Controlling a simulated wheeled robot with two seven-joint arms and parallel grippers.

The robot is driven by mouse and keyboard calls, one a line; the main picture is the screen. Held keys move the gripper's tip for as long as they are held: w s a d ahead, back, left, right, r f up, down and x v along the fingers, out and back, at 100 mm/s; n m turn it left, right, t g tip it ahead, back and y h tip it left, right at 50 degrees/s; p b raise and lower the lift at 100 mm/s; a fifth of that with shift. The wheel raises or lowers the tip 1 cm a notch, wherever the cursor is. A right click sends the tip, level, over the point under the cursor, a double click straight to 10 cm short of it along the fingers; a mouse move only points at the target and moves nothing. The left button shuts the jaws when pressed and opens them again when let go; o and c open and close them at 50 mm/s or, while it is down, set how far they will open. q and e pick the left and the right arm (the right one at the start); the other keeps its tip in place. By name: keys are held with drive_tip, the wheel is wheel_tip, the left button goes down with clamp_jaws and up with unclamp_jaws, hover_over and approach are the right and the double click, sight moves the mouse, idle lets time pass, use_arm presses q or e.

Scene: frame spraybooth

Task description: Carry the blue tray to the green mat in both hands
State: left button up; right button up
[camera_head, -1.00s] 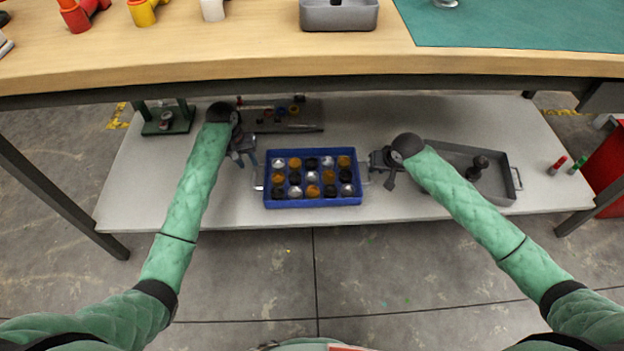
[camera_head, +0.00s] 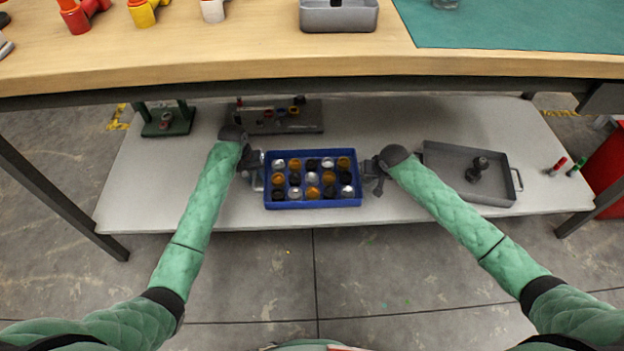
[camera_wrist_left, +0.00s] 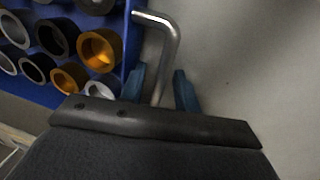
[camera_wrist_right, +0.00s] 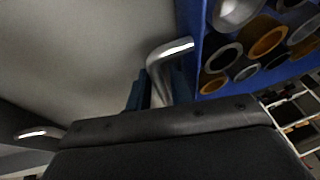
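The blue tray (camera_head: 313,204) lies on the low shelf, filled with silver, black and orange cups. It has a metal bar handle at each end. My left gripper (camera_head: 257,171) is at the tray's left end. In the left wrist view the left handle (camera_wrist_left: 167,45) stands between its two parted blue fingers (camera_wrist_left: 160,90). My right gripper (camera_head: 370,178) is at the right end. In the right wrist view the right handle (camera_wrist_right: 165,52) stands between its fingers (camera_wrist_right: 160,92), which look parted. The green mat (camera_head: 520,25) is on the tabletop, upper right.
The wooden tabletop (camera_head: 240,65) overhangs the shelf (camera_head: 150,195). A grey tray (camera_head: 440,160) with a dark object stands right of the blue tray. A green stand (camera_head: 165,120) and a dark rack (camera_head: 285,122) are behind it. A grey bin (camera_head: 340,15) sits beside the mat.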

use_arm(q)
drive_tip(key=shift+c, duration=0.2)
use_arm(e)
drive_tip(key=shift+c, duration=0.2)
use_arm(q)
drive_tip(key=c, duration=0.4)
use_arm(e)
drive_tip(key=c, duration=0.4)
use_arm(q)
clamp_jaws()
use_arm(e)
clamp_jaws()
use_arm(q)
drive_tip(key=shift+r, duration=0.15)
use_arm(e)
drive_tip(key=shift+r, duration=0.15)
